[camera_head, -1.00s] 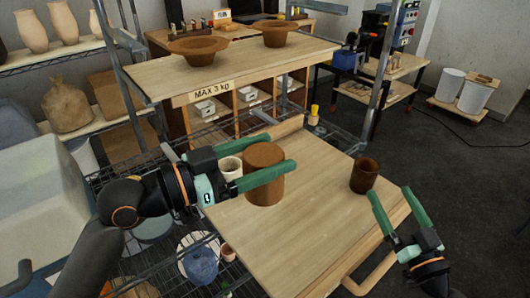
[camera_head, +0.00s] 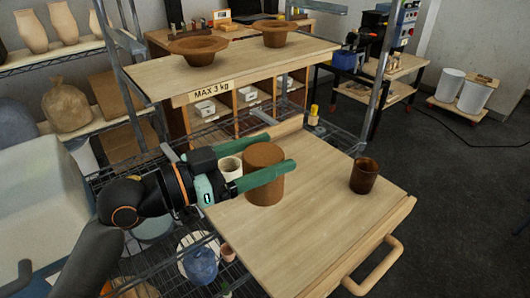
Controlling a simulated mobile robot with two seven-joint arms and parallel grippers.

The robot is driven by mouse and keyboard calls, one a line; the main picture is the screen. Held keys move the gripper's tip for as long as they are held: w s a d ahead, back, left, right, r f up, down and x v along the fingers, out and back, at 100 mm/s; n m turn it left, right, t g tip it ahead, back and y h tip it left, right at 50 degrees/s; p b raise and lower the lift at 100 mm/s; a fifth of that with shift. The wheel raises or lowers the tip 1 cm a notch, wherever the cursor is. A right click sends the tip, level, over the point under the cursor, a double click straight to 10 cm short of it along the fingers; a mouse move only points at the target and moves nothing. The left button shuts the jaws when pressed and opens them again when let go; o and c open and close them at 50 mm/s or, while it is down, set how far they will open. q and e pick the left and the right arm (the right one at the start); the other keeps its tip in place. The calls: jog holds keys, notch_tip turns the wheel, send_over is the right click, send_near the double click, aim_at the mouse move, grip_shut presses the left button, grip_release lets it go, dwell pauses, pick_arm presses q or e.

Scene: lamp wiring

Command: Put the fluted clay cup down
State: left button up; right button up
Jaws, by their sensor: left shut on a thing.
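A large brown clay cylinder (camera_head: 263,160) stands on the pale wooden board (camera_head: 305,235). My left gripper (camera_head: 275,155) is shut on it, with one green finger across its front and the other behind. The cylinder seems to be on the board or just over it; I cannot tell which. Fluting on it is too fine to make out. A smaller dark brown cup (camera_head: 364,176) stands upright near the board's right side, apart from the gripper. My right gripper is out of the picture.
A cream cup (camera_head: 230,168) stands beside the cylinder, behind my left gripper. A shelf marked MAX 3 kg (camera_head: 214,90) holds two wide brown bowls (camera_head: 198,46) above the board's far side. A wooden handle (camera_head: 377,270) sticks out at the front. The board's middle is clear.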

pick_arm(q)
jog(key=shift+w+a+n+t+y, duration=0.2)
jog(key=shift+a+n+t+y, duration=0.1)
jog(key=shift+t, duration=0.1)
jog(key=w+a+f+n+t+y, duration=0.1)
jog(key=a+f+n+t+y, duration=0.1)
jog(key=a+n+t+y, duration=0.5)
jog(key=w+a+f+n+t+y, duration=0.15)
jog(key=a+n+y, duration=0.35)
jog(key=a+y, duration=0.5)
jog(key=s+a+f+h, duration=0.1)
jog(key=s+f, duration=0.4)
jog(key=f, duration=0.6)
jog(key=shift+s+a+f+h, duration=0.15)
jog(key=shift+s+a+h, duration=0.25)
jog(key=shift+a, duration=0.4)
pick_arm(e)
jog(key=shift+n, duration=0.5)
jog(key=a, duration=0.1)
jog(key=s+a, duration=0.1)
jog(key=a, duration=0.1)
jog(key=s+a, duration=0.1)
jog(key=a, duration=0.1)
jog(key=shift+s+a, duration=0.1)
